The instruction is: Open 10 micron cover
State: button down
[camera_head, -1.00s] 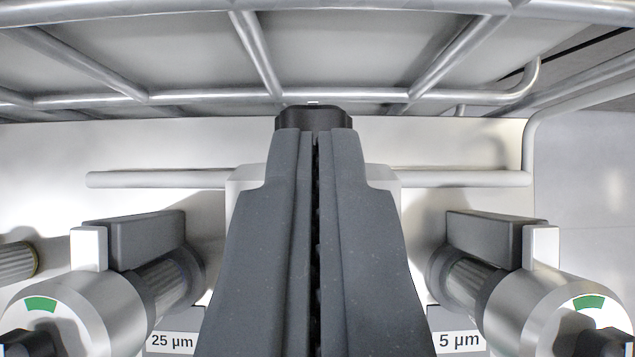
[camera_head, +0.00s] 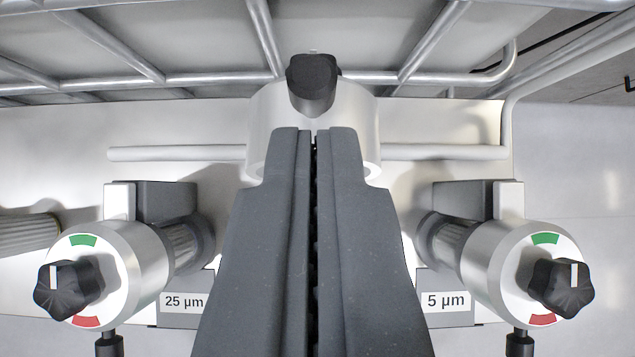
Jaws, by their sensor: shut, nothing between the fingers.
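My gripper (camera_head: 314,135) is shut and empty, and its dark fingers fill the lower middle of the view. A silver cylinder (camera_head: 364,122) with a black knob (camera_head: 313,84) on it shows just beyond the fingertips. The fingers overlap the lower part of this cylinder, and I cannot tell whether they touch it. No 10 micron label is visible; any label under the middle unit is hidden by my gripper.
A 25 µm label (camera_head: 184,302) and a knobbed silver housing (camera_head: 97,270) are at left. A 5 µm label (camera_head: 446,302) and a similar housing (camera_head: 532,272) are at right. Metal pipes (camera_head: 445,152) and a tubular frame run across behind.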

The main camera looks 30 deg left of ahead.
jog(key=s+d+r+m+t+h+b, duration=0.1)
jog(key=s+d+r+t, duration=0.1)
jog(key=d+r, duration=0.5)
jog(key=s+d+r+m+t+h+b, duration=0.1)
jog(key=s+d+r, duration=0.3)
jog(key=r, duration=1)
jog(key=s+d+r+m+t+b, duration=0.3)
jog(key=d+r, duration=0.7)
jog(key=r, duration=0.1)
jog(key=shift+d+t+h, duration=0.25)
jog(key=shift+t+h, duration=0.05)
jog(key=shift+h, duration=0.1)
jog(key=c, duration=2.1)
grip_release()
jog(key=shift+m+t+h, duration=0.8)
jog(key=shift+t, duration=0.1)
jog(key=s+d+r, duration=0.1)
jog(key=s+r, duration=0.1)
jog(key=s+d+r+b, duration=0.1)
jog(key=s+d+r, duration=0.1)
jog(key=s+r, duration=0.1)
jog(key=s+d+r, duration=0.1)
jog(key=s+r, duration=0.1)
jog(key=shift+s+d+r+b, duration=0.3)
jog(key=shift+d, duration=0.05)
jog(key=o, duration=0.8)
jog(key=shift+s+d+r, duration=0.15)
jog(key=shift+s+r, duration=0.1)
jog(key=shift+s, duration=0.05)
jog(key=shift+c, duration=0.5)
